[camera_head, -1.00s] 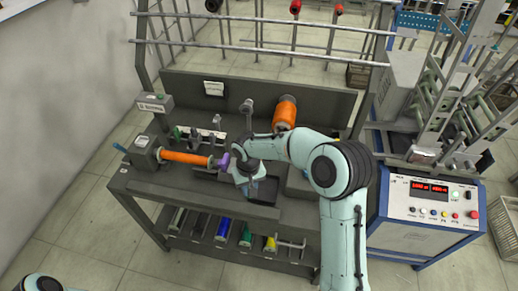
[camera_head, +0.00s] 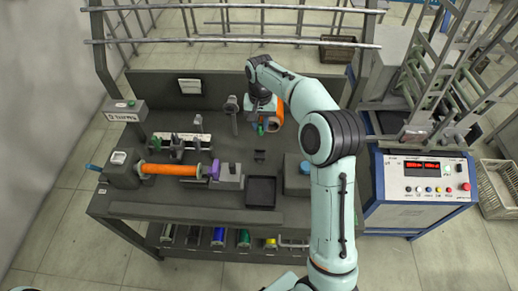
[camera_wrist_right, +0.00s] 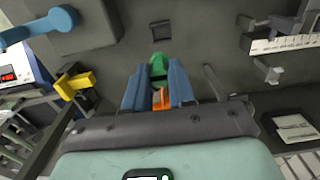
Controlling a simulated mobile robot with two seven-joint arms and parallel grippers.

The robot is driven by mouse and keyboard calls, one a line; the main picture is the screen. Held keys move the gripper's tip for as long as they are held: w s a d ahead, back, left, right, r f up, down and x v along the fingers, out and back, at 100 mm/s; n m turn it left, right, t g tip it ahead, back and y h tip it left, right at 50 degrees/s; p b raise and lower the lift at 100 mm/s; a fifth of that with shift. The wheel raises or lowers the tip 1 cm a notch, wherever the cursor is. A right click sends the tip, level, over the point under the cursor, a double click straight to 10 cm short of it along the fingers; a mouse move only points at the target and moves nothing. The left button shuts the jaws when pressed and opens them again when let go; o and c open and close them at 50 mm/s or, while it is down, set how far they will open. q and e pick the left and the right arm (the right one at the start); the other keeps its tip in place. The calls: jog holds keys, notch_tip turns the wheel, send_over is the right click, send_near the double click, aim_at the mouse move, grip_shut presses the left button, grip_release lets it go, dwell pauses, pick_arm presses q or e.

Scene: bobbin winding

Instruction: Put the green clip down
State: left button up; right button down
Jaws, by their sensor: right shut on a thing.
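My right gripper (camera_head: 262,122) is over the rear middle of the dark bench (camera_head: 330,218), pointing down. In the right wrist view its two blue fingers (camera_wrist_right: 158,75) are shut on the green clip (camera_wrist_right: 158,68), which shows between the fingertips. A bit of the clip also shows in the head view (camera_head: 261,131). An orange patch shows between the fingers nearer the palm; I cannot tell what it belongs to. Whether the clip touches the bench is unclear. My left gripper is out of view.
An orange bobbin (camera_head: 170,169) lies between the winder head (camera_head: 122,168) and a purple-tipped block (camera_head: 229,178). A black square tray (camera_head: 261,192) is empty. An orange spool (camera_head: 276,115) stands partly hidden behind my gripper. A blue-topped grey block (camera_head: 297,178) is at right.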

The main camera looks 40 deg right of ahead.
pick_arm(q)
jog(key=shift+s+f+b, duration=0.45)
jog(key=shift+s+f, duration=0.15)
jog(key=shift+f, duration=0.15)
pick_arm(e)
jog(key=shift+w+f, duration=0.15)
jog(key=shift+f, duration=6.4)
jog(key=shift+f, duration=0.1)
jog(key=shift+f, duration=0.15)
jog(key=c, duration=0.9)
grip_release()
jog(key=shift+c, duration=0.2)
jog(key=shift+r, duration=0.2)
